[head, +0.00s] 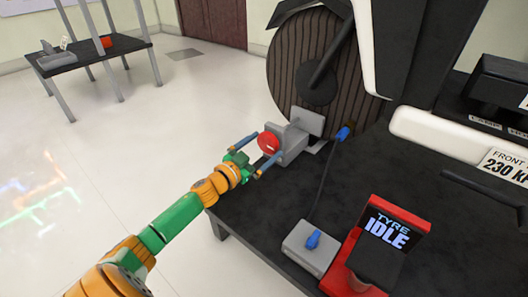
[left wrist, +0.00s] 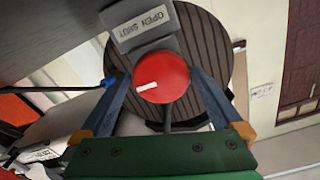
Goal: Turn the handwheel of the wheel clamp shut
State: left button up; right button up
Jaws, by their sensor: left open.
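The red handwheel (head: 268,142) sits on the front of the grey wheel clamp (head: 291,146), which stands at the table edge against the large tyre (head: 293,75). In the left wrist view, the handwheel (left wrist: 160,77) is a red disc with a white mark pointing left. Above it is a grey label plate (left wrist: 146,24) reading OPEN SHUT. My left gripper (head: 270,143) is open, with its blue fingers on either side of the handwheel. I cannot tell whether they touch it. My right gripper is not in view.
A cable with blue plugs (head: 312,239) runs from the grey box (head: 309,250) up to near the clamp. A red stand (head: 375,250) with a screen reading TYRE IDLE is at the front of the black table (head: 250,215). A second table stands far left.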

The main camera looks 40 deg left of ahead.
pick_arm(q)
jog(key=shift+w, duration=0.25)
jog(key=c, duration=1.1)
